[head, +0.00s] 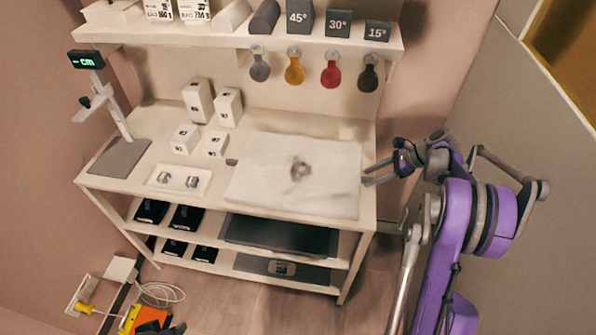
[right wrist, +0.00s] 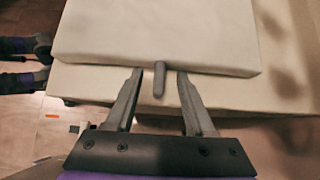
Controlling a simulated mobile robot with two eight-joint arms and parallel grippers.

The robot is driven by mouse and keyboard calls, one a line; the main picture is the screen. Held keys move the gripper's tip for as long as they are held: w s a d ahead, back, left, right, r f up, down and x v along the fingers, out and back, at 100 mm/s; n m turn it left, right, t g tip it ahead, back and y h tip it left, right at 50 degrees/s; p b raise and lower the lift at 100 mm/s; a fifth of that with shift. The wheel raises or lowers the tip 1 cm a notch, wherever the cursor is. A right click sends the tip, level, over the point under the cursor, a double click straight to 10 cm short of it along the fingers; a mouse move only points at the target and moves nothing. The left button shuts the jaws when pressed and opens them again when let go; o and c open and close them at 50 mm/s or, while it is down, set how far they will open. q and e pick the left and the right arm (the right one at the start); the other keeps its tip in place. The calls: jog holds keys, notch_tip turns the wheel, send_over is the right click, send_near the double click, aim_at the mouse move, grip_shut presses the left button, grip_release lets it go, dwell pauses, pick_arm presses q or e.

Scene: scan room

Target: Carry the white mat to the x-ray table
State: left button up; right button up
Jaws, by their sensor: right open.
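The white mat (head: 262,190), a thick flat pad with a grey smudge near its middle, lies on the right part of the white bench top (head: 228,208). In the right wrist view the mat (right wrist: 150,30) has a short grey tab (right wrist: 159,78) at its near edge. My right gripper (head: 366,174) is at the mat's right edge. In the wrist view its fingers (right wrist: 160,96) are open, one on each side of the tab, with gaps on both sides.
A small white tray (head: 178,193), white boxes (head: 198,100) and a measuring stand (head: 120,155) share the bench. An upper shelf (head: 235,38) holds angle blocks. Lower shelves hold dark panels (head: 282,234). A grey wall panel (head: 535,150) stands at the right. Cables and an orange item (head: 150,318) lie lower left.

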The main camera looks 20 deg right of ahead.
jog(key=shift+w+a+f, duration=0.1)
jog(key=shift+a+f, duration=0.05)
jog(key=shift+a, duration=0.05)
grip_shut()
dwell(1.3)
